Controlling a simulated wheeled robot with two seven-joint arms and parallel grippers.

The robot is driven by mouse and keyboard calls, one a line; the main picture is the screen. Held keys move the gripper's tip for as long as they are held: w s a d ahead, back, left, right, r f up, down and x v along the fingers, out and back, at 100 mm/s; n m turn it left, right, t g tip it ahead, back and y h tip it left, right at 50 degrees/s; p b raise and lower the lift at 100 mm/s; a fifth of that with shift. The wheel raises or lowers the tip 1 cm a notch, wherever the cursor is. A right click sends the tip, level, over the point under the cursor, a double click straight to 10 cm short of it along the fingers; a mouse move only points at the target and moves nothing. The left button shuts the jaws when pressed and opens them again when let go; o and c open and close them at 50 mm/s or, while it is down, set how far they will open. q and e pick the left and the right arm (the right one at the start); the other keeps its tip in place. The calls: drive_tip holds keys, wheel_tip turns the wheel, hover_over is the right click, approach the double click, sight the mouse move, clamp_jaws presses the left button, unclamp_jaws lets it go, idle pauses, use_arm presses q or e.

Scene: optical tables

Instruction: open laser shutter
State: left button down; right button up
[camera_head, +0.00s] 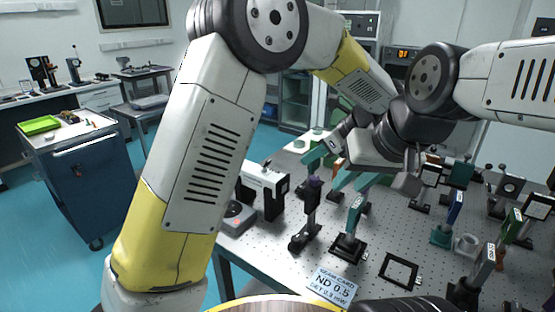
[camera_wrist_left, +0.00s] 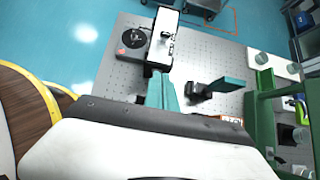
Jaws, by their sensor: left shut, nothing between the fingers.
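A white box-like device (camera_head: 262,177) on dark supports stands at the near left of the optical table in the head view. I take it for the laser. In the left wrist view, the white device (camera_wrist_left: 163,42) has a small lever-like part on top, which may be the shutter. My left gripper (camera_head: 307,158) has teal fingers, shut and empty, right of the device and apart from it in the head view. In the left wrist view its fingertips (camera_wrist_left: 161,82) are just below the device. My right gripper (camera_head: 334,185) appears close beside it, partly overlapped; its jaw opening is unclear.
A dark unit with a red button (camera_head: 238,215) sits by the white device. Several optics crowd the right. A blue cart (camera_head: 75,170) stands left, with open floor between.

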sight(267, 163)
use_arm(q)
drive_tip(key=x, duration=1)
drive_tip(key=shift+a+f, duration=0.1)
drive_tip(key=shift+f, duration=0.05)
drive_tip(key=shift+w+a+r, duration=0.65)
drive_tip(key=shift+a+r, duration=0.1)
drive_tip(key=shift+a, duration=0.1)
drive_tip(key=shift+w+a+r, duration=0.35)
drive_tip(key=shift+w+a, duration=0.05)
drive_tip(key=shift+a, duration=0.05)
drive_tip(key=shift+a+r, duration=0.1)
